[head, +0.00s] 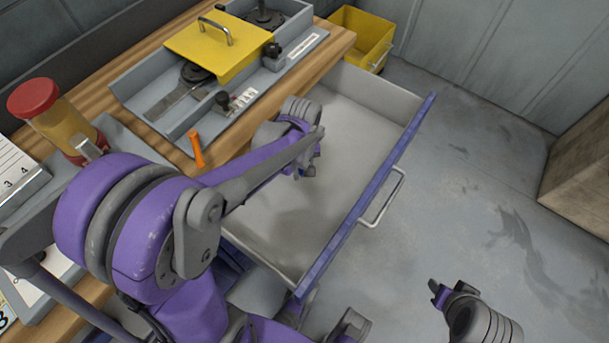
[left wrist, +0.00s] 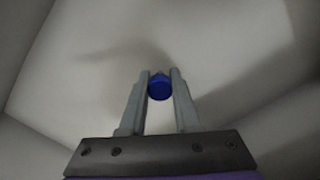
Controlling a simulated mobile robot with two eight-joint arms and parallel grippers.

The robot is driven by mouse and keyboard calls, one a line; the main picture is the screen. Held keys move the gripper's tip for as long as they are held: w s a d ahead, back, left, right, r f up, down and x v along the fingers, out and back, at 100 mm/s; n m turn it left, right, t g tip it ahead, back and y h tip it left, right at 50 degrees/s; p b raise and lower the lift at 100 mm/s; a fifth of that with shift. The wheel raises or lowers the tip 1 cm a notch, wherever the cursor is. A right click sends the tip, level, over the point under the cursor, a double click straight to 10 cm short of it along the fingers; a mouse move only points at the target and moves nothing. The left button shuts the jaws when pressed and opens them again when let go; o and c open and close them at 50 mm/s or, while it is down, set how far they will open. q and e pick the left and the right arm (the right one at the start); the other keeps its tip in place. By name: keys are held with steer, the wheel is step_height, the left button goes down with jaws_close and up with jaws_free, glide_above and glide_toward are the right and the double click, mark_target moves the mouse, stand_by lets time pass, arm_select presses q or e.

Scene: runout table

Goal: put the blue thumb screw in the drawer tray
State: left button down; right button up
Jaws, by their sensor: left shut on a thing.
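The blue thumb screw (left wrist: 160,88) shows in the left wrist view between the fingertips of my left gripper (left wrist: 160,78). The gripper is shut on it. In the head view my left gripper (head: 307,168) is over the open drawer tray (head: 352,152), and the screw is hidden there. The drawer tray is pale grey inside with a blue front panel. Its bare floor and walls fill the left wrist view; the gap below the screw is hard to judge. My right gripper (head: 438,291) is at the lower right over the floor, away from the drawer; its fingers are unclear.
The wooden bench (head: 330,45) holds a grey fixture with a yellow lid (head: 212,45), an orange object (head: 196,149) and a red-capped container (head: 60,118). A yellow bin (head: 362,40) stands behind the drawer. A metal handle (head: 385,200) juts from the drawer front.

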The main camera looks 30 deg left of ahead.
mark_target(303, 184)
arm_select(q)
steer(key=shift+f+b, duration=0.45)
steer(key=shift+f, duration=1.75)
steer(key=shift+f, duration=0.2)
steer(key=c, duration=0.6)
jaws_free()
steer(key=shift+r, duration=0.1)
